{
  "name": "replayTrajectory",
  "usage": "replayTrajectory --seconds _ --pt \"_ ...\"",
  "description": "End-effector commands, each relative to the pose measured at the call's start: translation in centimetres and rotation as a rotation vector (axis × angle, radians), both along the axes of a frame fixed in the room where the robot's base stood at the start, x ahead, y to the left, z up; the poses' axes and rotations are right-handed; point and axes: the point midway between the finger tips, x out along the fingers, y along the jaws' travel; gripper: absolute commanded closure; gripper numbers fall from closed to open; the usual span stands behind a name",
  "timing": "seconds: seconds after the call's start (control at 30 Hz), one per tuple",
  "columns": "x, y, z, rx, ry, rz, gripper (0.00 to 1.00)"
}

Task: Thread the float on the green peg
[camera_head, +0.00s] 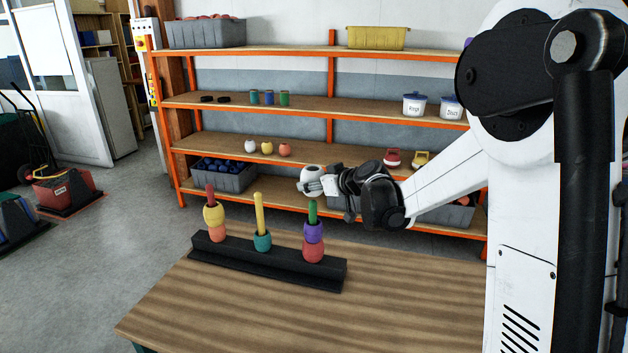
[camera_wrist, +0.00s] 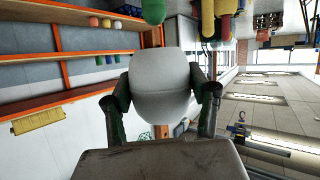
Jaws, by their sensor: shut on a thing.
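My gripper (camera_head: 316,186) is shut on a white float (camera_head: 309,174). In the wrist view the float (camera_wrist: 160,70) sits between the two fingers. In the head view the float appears just above the tip of the green peg (camera_head: 312,210); whether it is exactly in line cannot be told. The green peg stands upright at the right end of the black rack (camera_head: 270,264), with purple (camera_head: 314,232) and red (camera_head: 313,252) floats around its lower part. In the wrist view the green peg's rounded tip (camera_wrist: 153,11) shows beyond the float, apart from it.
The wooden table (camera_head: 380,315) is clear in front. Orange shelving (camera_head: 331,110) with bins and floats stands behind.

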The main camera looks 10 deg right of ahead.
Motion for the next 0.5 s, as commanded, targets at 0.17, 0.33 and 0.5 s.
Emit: replayTrajectory --seconds 0.17,0.33,0.5 --pt "0.0 0.0 -1.2 0.000 0.000 0.000 0.76" --pt "0.0 0.0 -2.4 0.000 0.000 0.000 0.76" --pt "0.0 0.0 -3.4 0.000 0.000 0.000 0.76"
